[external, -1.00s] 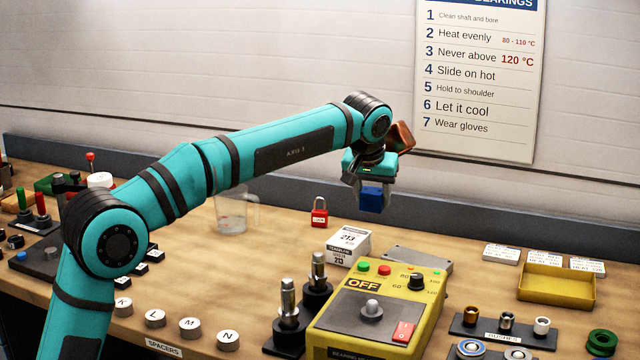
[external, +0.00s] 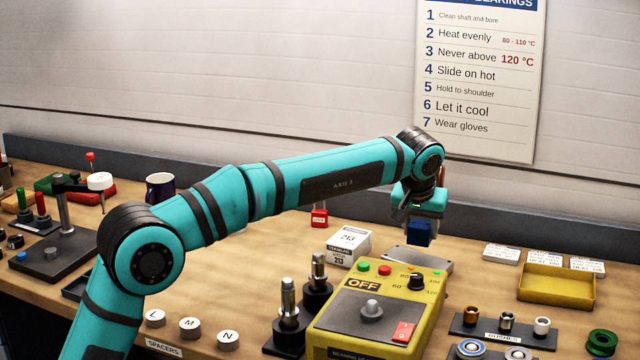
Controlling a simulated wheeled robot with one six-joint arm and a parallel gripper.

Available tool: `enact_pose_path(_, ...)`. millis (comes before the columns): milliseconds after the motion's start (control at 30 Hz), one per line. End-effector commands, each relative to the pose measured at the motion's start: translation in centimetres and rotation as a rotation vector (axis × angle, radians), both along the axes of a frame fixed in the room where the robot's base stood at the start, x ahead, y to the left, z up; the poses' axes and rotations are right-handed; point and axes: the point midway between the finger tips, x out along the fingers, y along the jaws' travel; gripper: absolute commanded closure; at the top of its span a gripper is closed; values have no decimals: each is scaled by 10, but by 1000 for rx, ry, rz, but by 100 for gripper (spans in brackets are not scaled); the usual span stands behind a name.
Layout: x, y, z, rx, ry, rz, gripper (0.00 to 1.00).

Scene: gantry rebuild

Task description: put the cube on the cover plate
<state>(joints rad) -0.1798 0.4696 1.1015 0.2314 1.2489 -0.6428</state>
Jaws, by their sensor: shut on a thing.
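The blue cube (external: 419,234) is held in my gripper (external: 419,222), which points down and is shut on it. The grey cover plate (external: 428,259) lies flat on the bench behind the yellow heater, partly hidden by the heater. The cube is in front of the plate's back part in the picture and looks just above it. I cannot tell how large the gap is, or whether they touch.
The yellow bearing heater (external: 372,310) stands in front of the plate. A white bearing box (external: 348,246) is to its left, with a red padlock (external: 319,217) behind. A yellow tray (external: 556,288) and white labelled boxes (external: 543,258) are to the right. Bench between plate and tray is clear.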

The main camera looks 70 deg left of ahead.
Motion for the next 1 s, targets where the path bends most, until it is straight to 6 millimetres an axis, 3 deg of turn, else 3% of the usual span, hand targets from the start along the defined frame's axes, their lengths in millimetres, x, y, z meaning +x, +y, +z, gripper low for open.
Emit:
enact_pose_path(300, -1, 0, -36, 0, 0, 0, 84)
enact_pose_path(667, -1, 0, -40, -1, 1, 0, 84)
enact_pose_path(700, 0, 0, -40, -1, 1, 0, 49)
enact_pose_path(767, -1, 0, -40, -1, 1, 0, 37)
enact_pose_path(800, -1, 0, -40, -1, 1, 0, 33)
enact_pose_path(1000, 0, 0, -40, -1, 1, 0, 33)
